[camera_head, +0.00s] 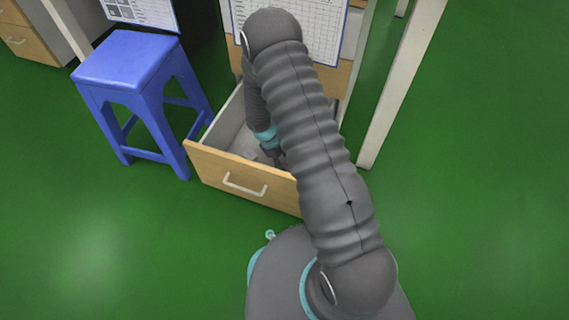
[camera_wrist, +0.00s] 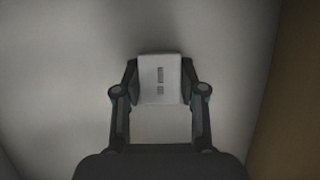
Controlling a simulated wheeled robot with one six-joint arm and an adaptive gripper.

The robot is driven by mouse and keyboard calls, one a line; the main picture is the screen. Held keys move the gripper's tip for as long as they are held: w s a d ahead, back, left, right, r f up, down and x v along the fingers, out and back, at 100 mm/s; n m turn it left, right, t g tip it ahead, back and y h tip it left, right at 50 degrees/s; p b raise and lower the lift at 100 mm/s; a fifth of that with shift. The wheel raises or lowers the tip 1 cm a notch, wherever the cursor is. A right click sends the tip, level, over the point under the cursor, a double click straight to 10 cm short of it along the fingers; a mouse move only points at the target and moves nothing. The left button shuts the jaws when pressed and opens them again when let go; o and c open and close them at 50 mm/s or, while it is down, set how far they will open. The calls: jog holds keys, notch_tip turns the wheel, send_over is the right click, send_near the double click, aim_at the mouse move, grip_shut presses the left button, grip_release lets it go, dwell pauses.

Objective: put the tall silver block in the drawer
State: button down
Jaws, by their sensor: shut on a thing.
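The silver block (camera_wrist: 160,80) shows in the wrist view between the two fingertips of my gripper (camera_wrist: 160,84). It is a pale grey piece with small dark marks on its face. My gripper is shut on it, one finger on each side. The drawer (camera_head: 225,177) stands pulled out in the head view, with a wooden front and a white handle. My gripper reaches down inside the drawer, and my arm hides its right part. In the wrist view the pale drawer inside (camera_wrist: 60,70) lies around the block. I cannot tell whether the block touches the drawer floor.
A blue stool (camera_head: 130,75) stands close to the left of the drawer. A white table leg (camera_head: 395,90) stands to the right. Printed sheets (camera_head: 315,25) hang above the drawer. The green floor (camera_head: 80,240) is clear at the front left.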

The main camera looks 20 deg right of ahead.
jog(key=c, duration=0.7)
grip_release()
jog(key=shift+f, duration=0.1)
jog(key=shift+o, duration=0.2)
jog(key=p+v, duration=0.2)
jog(key=v, duration=1.1)
jog(key=s+d+r+m+t+y, duration=0.1)
jog(key=s+r+m+t, duration=0.15)
jog(key=r, duration=0.95)
jog(key=s+d+r+m+t+y, duration=0.1)
jog(key=s+d+r+m, duration=0.2)
jog(key=r, duration=1)
jog(key=s+r+m+t, duration=0.2)
jog(key=s+r, duration=0.4)
jog(key=s, duration=0.4)
jog(key=s+r+m+t+y, duration=0.1)
jog(key=s+r+m+t, duration=0.1)
jog(key=s+r, duration=0.4)
jog(key=s+m, duration=0.1)
jog(key=s, duration=0.3)
jog(key=shift+a+r+t+y, duration=0.2)
jog(key=shift+r+t+y, duration=0.1)
jog(key=shift+r+t, duration=0.1)
